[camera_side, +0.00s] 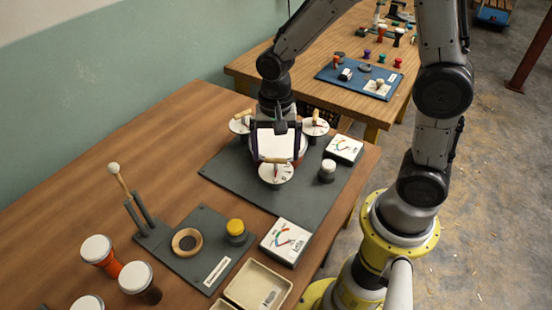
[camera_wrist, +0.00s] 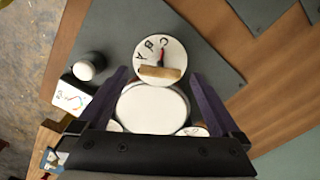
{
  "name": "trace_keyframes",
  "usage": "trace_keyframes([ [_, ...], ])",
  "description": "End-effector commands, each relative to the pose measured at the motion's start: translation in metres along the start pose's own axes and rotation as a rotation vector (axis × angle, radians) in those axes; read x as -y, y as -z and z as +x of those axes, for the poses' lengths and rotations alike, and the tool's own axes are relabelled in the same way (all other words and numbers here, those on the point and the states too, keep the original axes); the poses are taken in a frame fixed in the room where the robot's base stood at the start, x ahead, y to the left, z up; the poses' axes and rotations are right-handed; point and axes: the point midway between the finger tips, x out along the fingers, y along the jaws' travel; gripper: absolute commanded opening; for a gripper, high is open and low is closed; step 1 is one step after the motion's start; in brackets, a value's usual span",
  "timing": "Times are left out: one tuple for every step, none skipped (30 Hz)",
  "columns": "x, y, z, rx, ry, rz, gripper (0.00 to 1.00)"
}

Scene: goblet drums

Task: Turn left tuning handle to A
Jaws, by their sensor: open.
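A goblet drum with a round white head (camera_wrist: 152,108) stands on a dark mat, under my gripper. Three white dials with wooden handles surround it: a front dial (camera_side: 276,176), a back-left dial (camera_side: 238,126) and a back-right dial (camera_side: 315,129). The frames do not label which is the left one. In the wrist view the front dial (camera_wrist: 160,50) shows A, B and C. Its red pointer points up between B and C, and its wooden handle (camera_wrist: 160,73) lies crosswise. My gripper (camera_side: 276,158) is open and empty, its purple fingers either side of the drum head, near this handle.
A small white-capped drum (camera_side: 327,170) and a tuner box (camera_side: 343,148) stand right of the dials. Nearer are another tuner box (camera_side: 286,241), a yellow-topped pot (camera_side: 236,230), a wooden ring (camera_side: 187,242) and a mallet (camera_side: 118,175). The mat's left part is clear.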

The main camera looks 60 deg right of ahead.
Motion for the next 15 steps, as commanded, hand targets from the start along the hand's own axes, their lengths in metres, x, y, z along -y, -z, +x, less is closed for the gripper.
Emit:
trace_keyframes([
  [-0.001, 0.000, 0.008, 0.002, -0.004, 0.000, 1.00],
  [-0.001, 0.000, 0.012, 0.002, -0.003, 0.000, 1.00],
  [0.000, 0.000, 0.016, 0.001, -0.003, 0.000, 1.00],
  [-0.001, 0.000, 0.019, 0.002, -0.003, 0.000, 1.00],
  [0.000, 0.000, 0.022, 0.001, -0.002, 0.000, 1.00],
  [-0.001, 0.000, 0.025, 0.001, -0.002, 0.000, 1.00],
  [0.000, 0.000, 0.026, 0.001, -0.002, 0.000, 1.00],
  [0.000, 0.000, 0.028, 0.000, -0.001, 0.000, 1.00],
  [0.000, 0.000, 0.029, 0.000, 0.000, 0.000, 1.00],
  [0.000, 0.000, 0.030, 0.000, 0.000, 0.000, 1.00],
  [0.000, 0.000, 0.030, 0.000, 0.000, 0.000, 1.00],
  [0.000, 0.000, 0.030, 0.000, 0.000, 0.000, 1.00],
  [0.000, 0.000, 0.030, 0.000, 0.001, 0.000, 1.00],
  [0.000, 0.000, 0.030, 0.000, 0.001, 0.000, 1.00],
  [0.000, 0.000, 0.030, 0.000, 0.001, 0.000, 1.00],
])
